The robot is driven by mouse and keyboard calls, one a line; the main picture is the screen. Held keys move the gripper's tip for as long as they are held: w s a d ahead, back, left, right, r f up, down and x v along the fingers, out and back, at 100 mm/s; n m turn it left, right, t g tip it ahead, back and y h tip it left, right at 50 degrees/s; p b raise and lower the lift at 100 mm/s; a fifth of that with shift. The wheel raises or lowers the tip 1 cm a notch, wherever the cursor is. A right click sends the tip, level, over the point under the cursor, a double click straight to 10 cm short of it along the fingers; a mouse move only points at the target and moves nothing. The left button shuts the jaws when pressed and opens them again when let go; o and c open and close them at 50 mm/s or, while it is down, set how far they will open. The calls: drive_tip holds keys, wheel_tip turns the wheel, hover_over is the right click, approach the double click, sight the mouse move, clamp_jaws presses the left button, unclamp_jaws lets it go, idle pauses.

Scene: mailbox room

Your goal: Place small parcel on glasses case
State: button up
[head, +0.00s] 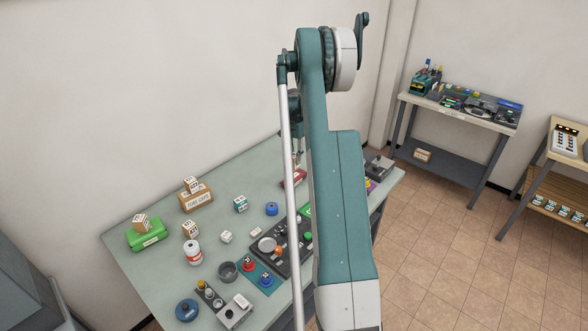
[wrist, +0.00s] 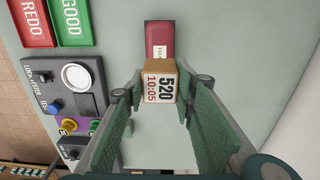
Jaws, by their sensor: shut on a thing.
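The small parcel (wrist: 160,84), a tan box with a white label reading "520 10:05", sits between the fingertips of my gripper (wrist: 161,90) in the wrist view. My gripper is shut on it. The glasses case (wrist: 159,32) is a dark red, long case with a white label, directly beyond the parcel in the wrist view, which covers its near end. Whether the parcel touches the case or hangs above it, I cannot tell. In the head view, part of the red case (head: 291,180) shows beside my arm, which hides most of my gripper and the held parcel.
Red "REDO" (wrist: 31,21) and green "GOOD" (wrist: 70,19) trays and a grey control panel (wrist: 62,85) lie left in the wrist view. In the head view, several small boxes, a can (head: 193,252) and a green case (head: 148,234) stand on the table's left part.

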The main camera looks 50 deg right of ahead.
sight(294, 166)
drive_tip(key=shift+f, duration=1)
drive_tip(key=shift+f, duration=0.1)
drive_tip(key=shift+f, duration=1.8)
drive_tip(key=shift+f, duration=0.1)
drive_tip(key=o, duration=0.9)
wheel_tip(294, 166, up, 12)
drive_tip(key=shift+r, duration=0.15)
